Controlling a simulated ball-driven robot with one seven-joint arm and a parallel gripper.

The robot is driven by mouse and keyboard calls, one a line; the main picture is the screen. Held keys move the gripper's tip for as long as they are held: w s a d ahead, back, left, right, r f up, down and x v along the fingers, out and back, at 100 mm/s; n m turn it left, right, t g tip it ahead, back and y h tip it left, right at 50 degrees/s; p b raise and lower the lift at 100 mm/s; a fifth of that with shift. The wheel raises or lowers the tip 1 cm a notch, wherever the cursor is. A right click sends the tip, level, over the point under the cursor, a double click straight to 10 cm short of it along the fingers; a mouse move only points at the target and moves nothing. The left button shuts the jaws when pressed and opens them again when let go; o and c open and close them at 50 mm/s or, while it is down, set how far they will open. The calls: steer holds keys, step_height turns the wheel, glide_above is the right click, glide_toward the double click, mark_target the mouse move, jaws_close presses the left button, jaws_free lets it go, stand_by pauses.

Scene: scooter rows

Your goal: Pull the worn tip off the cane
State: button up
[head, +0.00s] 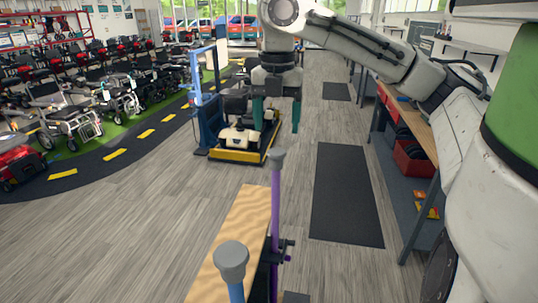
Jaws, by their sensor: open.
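A purple cane (276,205) stands upright, held in a dark clamp (280,252) at the side of a wooden board (245,220). A grey rubber tip (276,157) caps its upper end. A second cane, blue (236,291), stands nearer with a larger-looking grey tip (231,258) on top. My gripper (275,118) points down with its two green fingers spread, empty. In the picture it is just above the purple cane's tip and apart from it. Wear on either tip is too small to tell.
A workbench (408,120) with a red bin (411,158) beneath runs along the right. A dark mat (345,195) lies on the floor. A blue-framed lift with a yellow-edged platform (240,155) stands behind. Wheelchairs (62,118) line the left. The grey floor at left front is clear.

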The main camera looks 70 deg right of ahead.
mark_target(276, 151)
steer(key=shift+w, duration=0.1)
step_height(276, 151, down, 9)
steer(key=b, duration=0.6)
steer(key=shift+p, duration=0.4)
stand_by(1.3)
steer(key=shift+c, duration=0.2)
jaws_close()
steer(key=shift+r, duration=0.1)
stand_by(0.5)
steer(key=shift+r, duration=0.1)
steer(key=shift+r+p, duration=2.65)
steer(key=shift+r, duration=0.2)
